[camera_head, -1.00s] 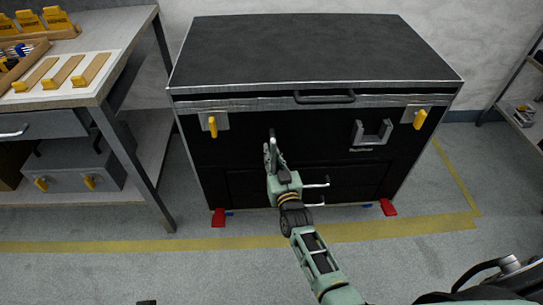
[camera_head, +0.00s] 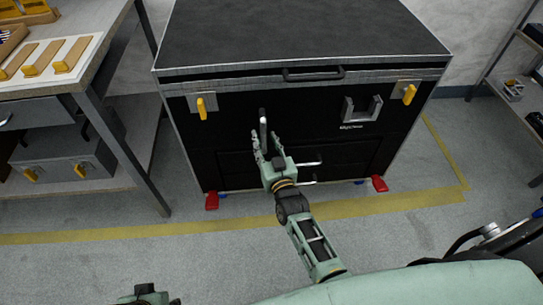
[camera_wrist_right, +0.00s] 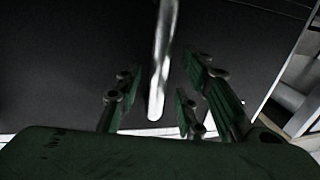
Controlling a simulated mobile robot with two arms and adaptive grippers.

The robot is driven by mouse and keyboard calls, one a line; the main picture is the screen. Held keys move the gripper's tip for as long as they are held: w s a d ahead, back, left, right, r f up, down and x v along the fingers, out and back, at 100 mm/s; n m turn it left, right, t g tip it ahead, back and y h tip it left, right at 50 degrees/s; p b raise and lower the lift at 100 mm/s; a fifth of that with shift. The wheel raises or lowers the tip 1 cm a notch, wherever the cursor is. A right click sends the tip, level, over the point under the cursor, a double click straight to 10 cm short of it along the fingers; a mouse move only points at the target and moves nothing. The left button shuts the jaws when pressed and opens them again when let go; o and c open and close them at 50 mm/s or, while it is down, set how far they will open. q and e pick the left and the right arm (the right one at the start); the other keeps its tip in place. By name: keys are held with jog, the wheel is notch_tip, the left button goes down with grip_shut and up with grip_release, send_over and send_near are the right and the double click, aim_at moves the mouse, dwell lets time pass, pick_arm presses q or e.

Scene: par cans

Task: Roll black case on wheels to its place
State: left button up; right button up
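The large black case (camera_head: 235,150) stands upright near the wall, with metal edges and yellow latches (camera_head: 202,106) on its front. A vertical metal handle (camera_head: 263,132) is on its front, left of a silver U-shaped bracket (camera_head: 362,110). My right gripper (camera_head: 266,148) is open at this handle. In the right wrist view, the handle bar (camera_wrist_right: 163,60) lies between the spread fingers (camera_wrist_right: 160,108), with gaps on both sides. The case's wheels are mostly hidden; red pedals (camera_head: 212,201) show at its bottom corners. My left gripper's fingers are not visible.
A yellow floor line (camera_head: 110,233) runs in front of the case and along its right side (camera_head: 440,143). A workbench (camera_head: 92,75) stands close on the left, a shelf (camera_head: 510,75) on the right. Grey floor (camera_head: 395,235) is clear in front.

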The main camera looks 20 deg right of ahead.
jog(key=s, duration=0.9)
jog(key=shift+s+a, duration=0.2)
jog(key=shift+s, duration=0.05)
jog(key=shift+f, duration=0.1)
